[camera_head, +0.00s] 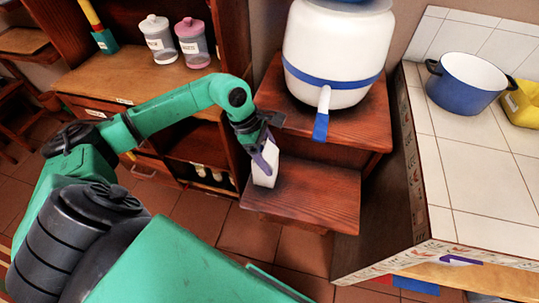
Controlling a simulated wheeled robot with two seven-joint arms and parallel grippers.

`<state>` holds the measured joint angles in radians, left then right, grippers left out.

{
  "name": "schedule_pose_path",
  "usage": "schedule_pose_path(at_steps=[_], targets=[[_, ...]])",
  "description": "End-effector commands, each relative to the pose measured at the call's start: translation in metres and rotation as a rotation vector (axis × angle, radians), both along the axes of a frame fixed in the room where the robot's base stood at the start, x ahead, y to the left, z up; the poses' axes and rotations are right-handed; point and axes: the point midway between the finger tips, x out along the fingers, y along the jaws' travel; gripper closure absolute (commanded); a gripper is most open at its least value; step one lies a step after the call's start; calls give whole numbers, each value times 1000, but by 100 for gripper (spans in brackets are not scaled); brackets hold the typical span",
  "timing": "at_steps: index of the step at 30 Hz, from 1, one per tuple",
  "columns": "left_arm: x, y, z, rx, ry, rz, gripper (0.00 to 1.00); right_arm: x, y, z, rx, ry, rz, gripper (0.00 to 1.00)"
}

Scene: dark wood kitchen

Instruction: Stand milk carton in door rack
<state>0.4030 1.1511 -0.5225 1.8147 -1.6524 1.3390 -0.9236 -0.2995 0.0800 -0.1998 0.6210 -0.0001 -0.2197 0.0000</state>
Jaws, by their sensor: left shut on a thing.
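A white milk carton (265,175) shows at the left edge of the low wooden step, below my left gripper (264,154). My left gripper is shut on the carton's upper part and hides some of it. The carton looks close to upright, slightly tilted. I cannot tell whether its bottom touches the step or hangs just above it. No door rack can be made out in this view. My right gripper is not in view.
The low wooden step (315,195) is otherwise bare. A large white container with a blue band (335,55) stands on the higher step behind. A tiled counter (470,190) with a blue pot (465,90) is at right. Wooden shelving holding two jars (160,42) (192,45) is at left.

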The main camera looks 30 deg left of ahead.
Motion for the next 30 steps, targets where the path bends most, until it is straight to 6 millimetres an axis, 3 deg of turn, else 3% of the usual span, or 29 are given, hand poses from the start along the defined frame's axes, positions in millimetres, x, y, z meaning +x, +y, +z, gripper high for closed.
schedule_pose_path(at_steps=[2, 3, 5, 11, 14, 16, 24, 30], targets=[[0, 0, -3, -1, -3, 0, 100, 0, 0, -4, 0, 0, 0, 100], [0, 0, -3, 0, 0, 0, 19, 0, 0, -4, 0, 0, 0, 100], [0, 0, -2, 0, 0, 0, 0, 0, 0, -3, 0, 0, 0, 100], [0, 0, -2, 0, 0, 0, 0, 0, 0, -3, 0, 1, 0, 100], [0, 0, 4, 0, 0, 0, 0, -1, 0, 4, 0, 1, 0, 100], [0, 5, 9, 3, -3, 2, 0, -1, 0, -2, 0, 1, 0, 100], [-6, 32, 75, 3, -4, 3, 0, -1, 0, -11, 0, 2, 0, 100], [-11, 44, 108, 1, 0, 1, 0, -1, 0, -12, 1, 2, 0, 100]])
